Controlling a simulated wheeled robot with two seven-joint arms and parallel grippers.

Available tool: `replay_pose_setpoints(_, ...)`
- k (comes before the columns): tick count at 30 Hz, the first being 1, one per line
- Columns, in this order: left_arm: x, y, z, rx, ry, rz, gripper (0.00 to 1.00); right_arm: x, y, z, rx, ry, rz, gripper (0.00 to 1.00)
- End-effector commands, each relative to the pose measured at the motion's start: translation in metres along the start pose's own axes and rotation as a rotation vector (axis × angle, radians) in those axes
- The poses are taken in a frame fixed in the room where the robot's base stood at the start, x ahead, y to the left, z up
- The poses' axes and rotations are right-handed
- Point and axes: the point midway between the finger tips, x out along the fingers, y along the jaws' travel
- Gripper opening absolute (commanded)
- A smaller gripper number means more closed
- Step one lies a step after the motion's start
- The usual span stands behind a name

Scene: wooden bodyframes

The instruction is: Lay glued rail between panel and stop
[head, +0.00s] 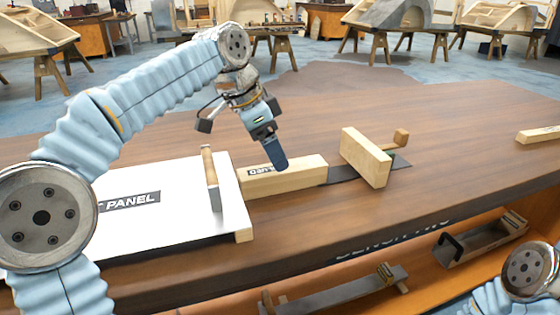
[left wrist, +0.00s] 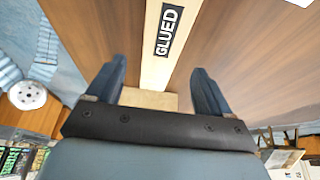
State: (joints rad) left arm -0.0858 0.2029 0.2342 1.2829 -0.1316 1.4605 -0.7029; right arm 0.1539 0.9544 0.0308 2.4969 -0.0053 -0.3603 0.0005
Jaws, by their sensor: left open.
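The pale wooden rail (head: 300,177), labelled GLUED, lies on the bench between the white panel (head: 150,228) and the upright wooden stop (head: 366,157). Its left end is close to the panel's edge; whether they touch I cannot tell. A gap with a dark strip (head: 341,173) separates its right end from the stop. My left gripper (head: 277,160) is over the rail, pointing down. In the left wrist view the open fingers (left wrist: 157,85) are on either side of the rail (left wrist: 160,62), with space showing beside it. My right gripper is not in view.
A wooden-handled piece (head: 210,178) stands at the panel's right edge. A wooden knob (head: 401,138) is behind the stop. Another wooden piece (head: 538,135) lies at the far right. A shelf below holds tools (head: 485,240). The bench's right part is mostly clear.

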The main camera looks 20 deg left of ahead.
Motion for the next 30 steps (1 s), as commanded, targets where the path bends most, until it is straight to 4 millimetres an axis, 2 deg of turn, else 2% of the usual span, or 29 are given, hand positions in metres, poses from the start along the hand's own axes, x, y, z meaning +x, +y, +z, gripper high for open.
replay_pose_setpoints(1, -0.014, -0.001, -0.002, 0.000, 0.003, -0.002, 0.81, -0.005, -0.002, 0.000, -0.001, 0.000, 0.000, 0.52)
replay_pose_setpoints(3, -0.029, 0.000, -0.002, 0.000, 0.002, -0.002, 0.81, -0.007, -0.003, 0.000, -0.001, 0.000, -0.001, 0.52)
replay_pose_setpoints(9, -0.054, 0.000, -0.001, 0.000, 0.001, 0.000, 0.81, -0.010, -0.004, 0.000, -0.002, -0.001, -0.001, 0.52)
replay_pose_setpoints(30, -0.059, 0.000, 0.000, 0.000, -0.001, 0.001, 0.81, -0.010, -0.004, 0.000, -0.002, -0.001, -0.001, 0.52)
